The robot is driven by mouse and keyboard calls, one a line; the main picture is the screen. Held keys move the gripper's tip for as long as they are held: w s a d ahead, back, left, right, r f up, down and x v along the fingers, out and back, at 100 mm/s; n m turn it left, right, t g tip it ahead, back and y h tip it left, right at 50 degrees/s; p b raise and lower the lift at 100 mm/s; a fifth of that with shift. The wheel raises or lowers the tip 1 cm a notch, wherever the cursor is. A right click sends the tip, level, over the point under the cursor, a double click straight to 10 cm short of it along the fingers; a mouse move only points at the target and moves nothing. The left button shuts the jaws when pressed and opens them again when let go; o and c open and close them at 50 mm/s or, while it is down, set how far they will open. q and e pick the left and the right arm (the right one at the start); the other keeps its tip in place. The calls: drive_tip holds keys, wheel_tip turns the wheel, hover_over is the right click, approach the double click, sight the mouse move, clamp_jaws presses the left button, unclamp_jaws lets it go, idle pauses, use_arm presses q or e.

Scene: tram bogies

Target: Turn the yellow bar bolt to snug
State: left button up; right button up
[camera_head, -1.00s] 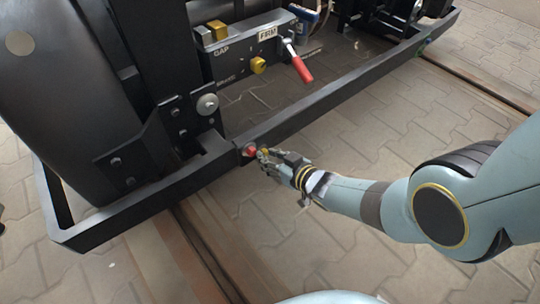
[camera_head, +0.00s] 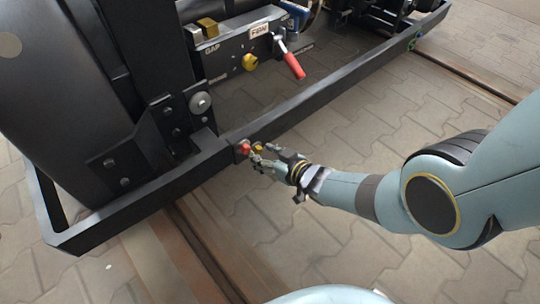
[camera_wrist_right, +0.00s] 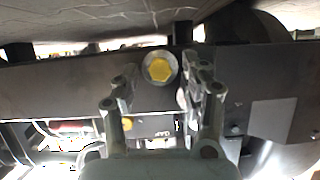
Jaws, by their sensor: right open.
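The yellow bar bolt (camera_head: 258,148) sits on the side of the long black bar (camera_head: 330,97) in the head view, just right of a red piece (camera_head: 244,148). In the right wrist view the yellow bolt head (camera_wrist_right: 159,67) faces me on the dark bar, between the lines of the two fingers. My right gripper (camera_head: 261,159) is open close in front of the bolt, and its fingers partly cover that area in the head view. The wrist view shows the fingers (camera_wrist_right: 163,82) apart on either side. Contact with the bolt cannot be told. My left gripper is not in view.
Behind the bar is a grey panel with a yellow knob (camera_head: 250,62), a brass block (camera_head: 208,28) and a red-handled lever (camera_head: 292,65). A green piece (camera_head: 412,44) sits at the bar's far end. The paved floor (camera_head: 350,140) in front is clear beside the rail.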

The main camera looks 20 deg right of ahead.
drive_tip(key=v, duration=1.2)
idle(0.3)
